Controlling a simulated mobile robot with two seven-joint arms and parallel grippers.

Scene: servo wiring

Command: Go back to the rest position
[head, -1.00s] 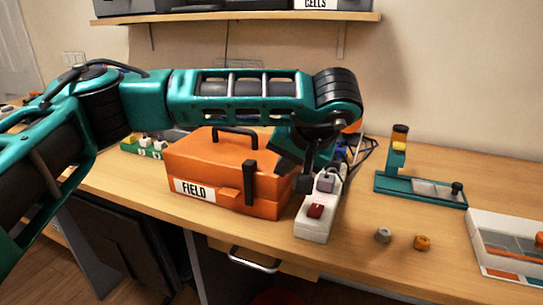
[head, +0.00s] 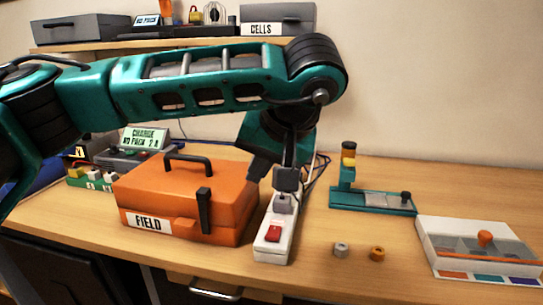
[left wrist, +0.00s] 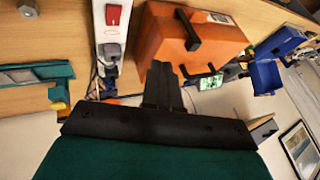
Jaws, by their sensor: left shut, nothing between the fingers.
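My left gripper (head: 287,180) is shut and empty. In the head view it points down and overlaps the far part of the white power strip (head: 268,252). A grey plug (head: 284,203) sits in the strip just below the fingertips in the picture, beyond the red switch (head: 273,233). In the left wrist view the closed fingers (left wrist: 163,75) show with nothing between them. There the strip (left wrist: 115,78) and its plug (left wrist: 110,53) lie to their left, apart from them. My right gripper is not in view.
An orange FIELD case (head: 180,190) stands left of the strip. A teal fixture (head: 375,202), two small knobs (head: 341,249) (head: 377,253) and a white tray (head: 440,262) are to the right. A shelf (head: 180,43) hangs behind.

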